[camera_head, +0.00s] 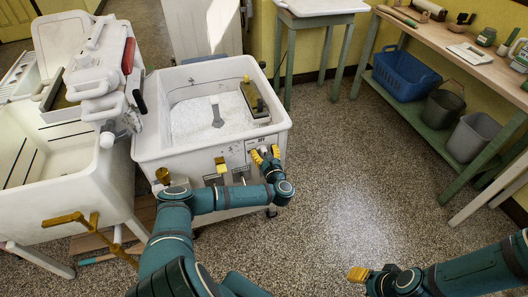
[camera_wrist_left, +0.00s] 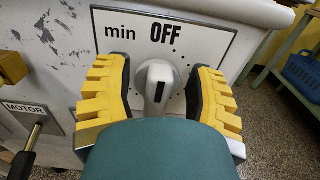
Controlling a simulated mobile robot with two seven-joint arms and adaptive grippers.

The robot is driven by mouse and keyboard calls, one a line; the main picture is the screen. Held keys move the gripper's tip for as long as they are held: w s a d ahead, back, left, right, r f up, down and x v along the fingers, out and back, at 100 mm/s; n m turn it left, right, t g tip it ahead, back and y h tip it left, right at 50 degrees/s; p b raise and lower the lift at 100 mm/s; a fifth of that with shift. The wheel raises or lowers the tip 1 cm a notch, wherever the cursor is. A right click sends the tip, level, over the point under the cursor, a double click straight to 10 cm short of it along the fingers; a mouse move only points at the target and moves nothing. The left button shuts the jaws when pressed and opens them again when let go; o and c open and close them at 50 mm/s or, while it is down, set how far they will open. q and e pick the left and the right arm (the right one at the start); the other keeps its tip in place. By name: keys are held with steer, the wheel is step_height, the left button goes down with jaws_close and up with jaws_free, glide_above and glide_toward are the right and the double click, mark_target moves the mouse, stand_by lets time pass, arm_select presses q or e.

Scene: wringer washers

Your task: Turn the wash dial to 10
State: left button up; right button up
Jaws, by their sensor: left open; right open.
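The wash dial (camera_wrist_left: 158,82) is a pale grey knob with a black mark on its front, on a white plate (camera_wrist_left: 205,40) on the washer's front. The plate reads "min" and "OFF" above the knob, with dots around it; other numbers are hidden. My left gripper (camera_wrist_left: 160,92) is open, with one yellow finger on each side of the knob and gaps showing. In the head view my left gripper (camera_head: 265,156) is at the front of the white washer tub (camera_head: 150,140). My right gripper (camera_head: 358,275) is empty at the lower right, away from the washer.
A lever labelled MOTOR (camera_wrist_left: 27,148) sticks out left of the dial. A second basin with a wringer (camera_head: 95,85) stands to the left. A wooden bench (camera_head: 470,65) with a blue basket (camera_head: 405,78) below is at right. The floor (camera_head: 340,170) between is clear.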

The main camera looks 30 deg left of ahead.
arm_select(q)
steer(key=shift+w+a, duration=0.2)
jaws_close()
steer(key=shift+r, duration=0.1)
